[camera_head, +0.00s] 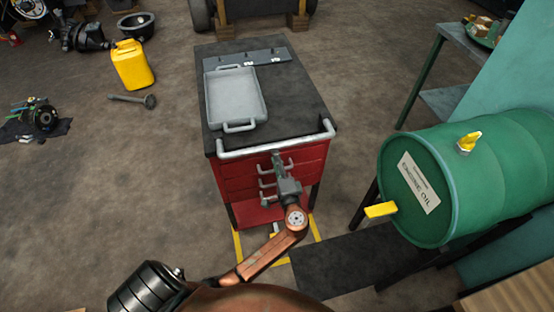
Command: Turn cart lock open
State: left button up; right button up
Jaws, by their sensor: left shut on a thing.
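The red cart (229,183) stands in front of me with a dark top, a pale push bar along its near edge and grey drawer handles on its front. My left gripper (277,160) is at the upper middle of that front, just under the bar and beside the drawer handles. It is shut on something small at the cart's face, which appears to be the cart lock. The gripper hides the lock, so I cannot tell how it is turned. My right gripper is not in view.
A grey tray (234,97) lies on the cart top. A green engine oil barrel (500,165) with yellow taps lies on a stand at the right. A yellow jerrycan (132,66) stands on the floor at the back left.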

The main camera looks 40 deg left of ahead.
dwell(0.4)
pick_arm(q)
jog(key=o, duration=1.2)
jog(key=shift+c, duration=0.2)
jog(key=v, duration=1.2)
